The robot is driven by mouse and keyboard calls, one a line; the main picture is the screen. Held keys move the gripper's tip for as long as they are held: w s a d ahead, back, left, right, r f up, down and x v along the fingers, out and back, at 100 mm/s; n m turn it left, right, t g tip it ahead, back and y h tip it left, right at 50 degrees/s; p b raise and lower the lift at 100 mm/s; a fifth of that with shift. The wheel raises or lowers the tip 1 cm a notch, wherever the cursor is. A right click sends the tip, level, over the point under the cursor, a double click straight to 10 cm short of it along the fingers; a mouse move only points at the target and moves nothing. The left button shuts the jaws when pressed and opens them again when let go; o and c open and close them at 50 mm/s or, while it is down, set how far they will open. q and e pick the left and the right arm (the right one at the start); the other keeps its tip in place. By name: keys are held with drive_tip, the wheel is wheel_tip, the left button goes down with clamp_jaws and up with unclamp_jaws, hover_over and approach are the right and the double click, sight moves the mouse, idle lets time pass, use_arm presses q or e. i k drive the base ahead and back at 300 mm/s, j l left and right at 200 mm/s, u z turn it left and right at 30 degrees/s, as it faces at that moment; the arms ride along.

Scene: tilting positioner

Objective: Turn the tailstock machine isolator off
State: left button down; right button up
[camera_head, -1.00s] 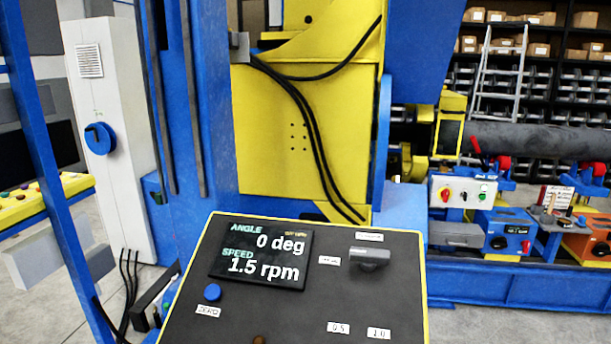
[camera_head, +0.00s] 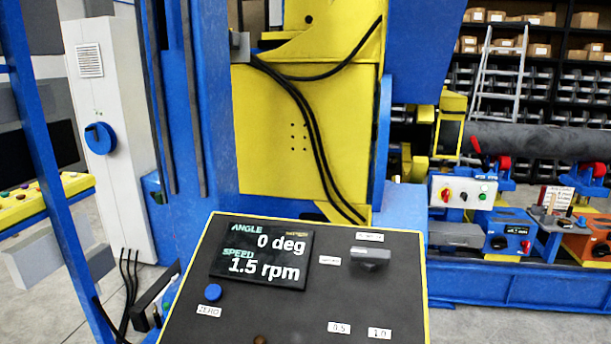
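A white box (camera_head: 471,192) with a red-and-yellow rotary switch (camera_head: 446,195), a small black knob and a green button is mounted on the blue frame at the right. A tall white cabinet (camera_head: 120,190) at the left carries a blue round rotary handle (camera_head: 100,138). I cannot read a label that tells which of these is the tailstock isolator. The switch positions are too small to read surely. Neither of my grippers is in view.
A dark control panel (camera_head: 290,320) with yellow edges stands close in front; its display (camera_head: 262,254) reads 0 deg and 1.5 rpm. A yellow-and-blue positioner column (camera_head: 290,130) rises behind it. A blue post (camera_head: 50,160) crosses the left side.

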sight(446, 193)
drive_tip(key=k+l, duration=0.1)
drive_tip(key=l, duration=0.2)
drive_tip(key=k+l, duration=0.15)
drive_tip(key=l, duration=0.15)
drive_tip(key=k+l, duration=0.1)
drive_tip(key=l, duration=0.7)
drive_tip(key=i+l+z, duration=0.15)
drive_tip(key=l, duration=0.35)
drive_tip(key=i+l, duration=0.1)
drive_tip(key=l, duration=0.45)
drive_tip(key=i+l+z, duration=0.1)
drive_tip(key=i, duration=0.35)
drive_tip(key=i+l+z, duration=0.1)
drive_tip(key=i, duration=0.4)
drive_tip(key=l, duration=0.1)
